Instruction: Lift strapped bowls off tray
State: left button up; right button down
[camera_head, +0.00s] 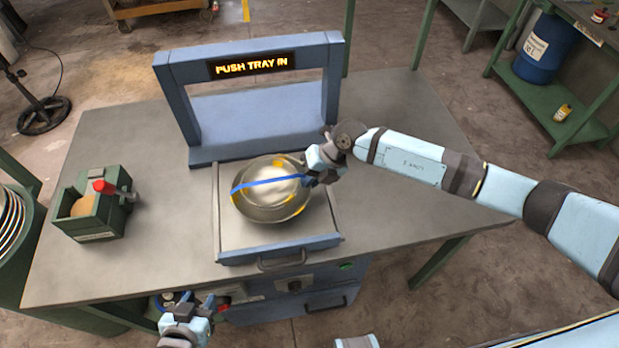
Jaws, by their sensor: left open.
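The metal bowls (268,207) sit nested on the grey sliding tray (232,238), with a blue strap (268,183) across them. Yellow-orange marks show at the rim. My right gripper (309,180) is at the right rim of the bowls, close to the strap's end. Its fingertips are small and partly hidden by its own body, so I cannot tell if they are closed on anything. My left gripper (187,300) is open, low at the bottom of the view in front of the table's front edge, away from the bowls.
A blue frame (172,105) with a lit sign "PUSH TRAY IN" (250,64) stands behind the tray. The tray has a front handle (282,262). A green box (93,205) with a red knob is at the table's left. The table's right side (430,225) is clear.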

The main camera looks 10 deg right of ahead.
jog(key=shift+r+p, duration=0.85)
jog(key=shift+r, duration=0.3)
jog(key=shift+r, duration=0.1)
jog(key=shift+r+p, duration=2.9)
jog(key=shift+r, duration=0.55)
